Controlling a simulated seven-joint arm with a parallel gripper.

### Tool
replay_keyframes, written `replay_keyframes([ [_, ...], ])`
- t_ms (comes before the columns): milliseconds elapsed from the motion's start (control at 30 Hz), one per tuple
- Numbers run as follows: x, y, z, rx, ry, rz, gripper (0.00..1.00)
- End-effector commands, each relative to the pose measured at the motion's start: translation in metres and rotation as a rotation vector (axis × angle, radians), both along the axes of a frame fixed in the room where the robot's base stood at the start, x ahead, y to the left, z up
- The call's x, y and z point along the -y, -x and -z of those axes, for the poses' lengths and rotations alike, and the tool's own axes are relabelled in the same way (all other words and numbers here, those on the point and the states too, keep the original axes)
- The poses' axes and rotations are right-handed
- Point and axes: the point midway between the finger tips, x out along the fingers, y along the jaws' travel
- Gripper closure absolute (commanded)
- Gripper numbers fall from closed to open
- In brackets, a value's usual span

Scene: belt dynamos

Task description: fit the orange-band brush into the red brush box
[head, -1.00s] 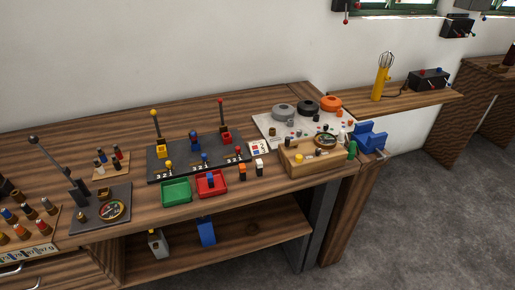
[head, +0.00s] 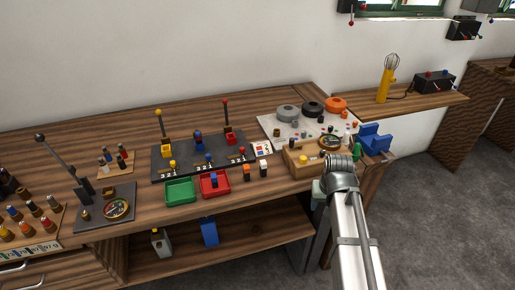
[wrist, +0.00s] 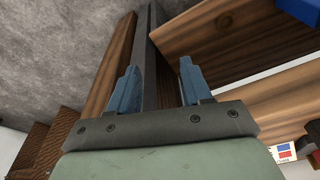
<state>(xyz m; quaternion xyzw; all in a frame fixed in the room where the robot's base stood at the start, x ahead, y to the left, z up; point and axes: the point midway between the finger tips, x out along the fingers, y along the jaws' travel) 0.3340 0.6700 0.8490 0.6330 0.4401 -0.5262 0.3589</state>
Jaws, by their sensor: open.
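A small block with an orange top, which looks like the orange-band brush (head: 248,171), stands on the bench right of the red tray in the head view. A red box on the dark board, probably the red brush box (head: 234,138), sits below a red-knobbed lever. My gripper (wrist: 158,88) is open and empty in the wrist view, its two blue fingers apart. In the head view my arm enters at the lower right, and my gripper is mostly hidden behind it, near the bench's front edge. It is apart from the brush. The wrist view shows neither brush nor red box.
A similar block with a black top (head: 263,169) stands right of the brush. The green tray (head: 180,191) and red tray (head: 214,184) lie left of it. A wooden block with a dial (head: 302,165) stands near my arm. A shelf (head: 262,234) is below the bench.

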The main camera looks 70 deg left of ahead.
Motion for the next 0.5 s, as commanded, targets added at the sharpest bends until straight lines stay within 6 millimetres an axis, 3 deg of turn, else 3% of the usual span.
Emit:
replay_keyframes([
  [33,-0.018,0.019,-0.020,0.008,-0.021,-0.034,0.51],
  [200,-0.057,0.076,-0.078,0.028,-0.078,-0.127,0.51],
  [500,-0.097,0.172,-0.166,0.047,-0.166,-0.264,0.51],
])
